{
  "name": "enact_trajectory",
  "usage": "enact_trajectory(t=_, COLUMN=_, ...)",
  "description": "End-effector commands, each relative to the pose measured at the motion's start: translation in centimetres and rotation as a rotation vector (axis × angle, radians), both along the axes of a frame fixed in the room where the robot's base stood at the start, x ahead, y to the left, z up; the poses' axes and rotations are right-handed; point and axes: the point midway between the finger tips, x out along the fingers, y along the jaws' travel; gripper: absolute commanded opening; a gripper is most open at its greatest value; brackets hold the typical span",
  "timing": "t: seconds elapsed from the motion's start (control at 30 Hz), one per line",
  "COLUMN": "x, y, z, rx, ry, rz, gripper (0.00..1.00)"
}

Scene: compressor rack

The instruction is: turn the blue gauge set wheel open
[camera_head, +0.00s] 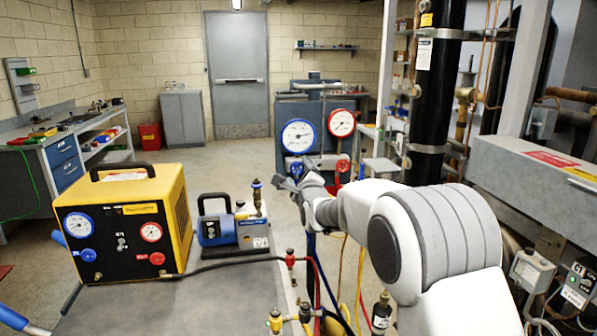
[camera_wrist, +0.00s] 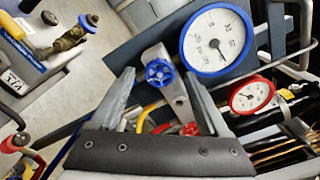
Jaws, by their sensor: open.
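The blue gauge set wheel (camera_wrist: 159,72) is a small spoked handwheel on a grey manifold below the blue-rimmed gauge (camera_wrist: 216,41). In the wrist view it shows between and slightly beyond my open fingertips (camera_wrist: 158,82), with one finger on each side. I cannot tell whether either finger touches it. In the head view the wheel (camera_head: 294,166) is partly hidden just behind my gripper (camera_head: 284,184). The red-rimmed gauge (camera_head: 342,122) and the red wheel (camera_head: 342,166) stand to its right.
A yellow recovery machine (camera_head: 128,222) and a blue pump (camera_head: 234,226) stand on the bench to the left. Hoses and brass valves (camera_head: 276,320) lie below my arm. A black vertical pipe (camera_head: 436,95) and a grey box run along the right.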

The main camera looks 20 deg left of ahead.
Motion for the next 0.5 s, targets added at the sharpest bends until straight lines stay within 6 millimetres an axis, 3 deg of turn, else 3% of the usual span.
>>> enact_trajectory(t=0.4, x=0.55, y=0.34, z=-0.02, rx=-0.001, ry=0.0, rz=0.001, gripper=0.79)
enact_trajectory(t=0.5, x=0.54, y=0.34, z=-0.02, rx=-0.001, ry=0.0, rz=0.001, gripper=0.65)
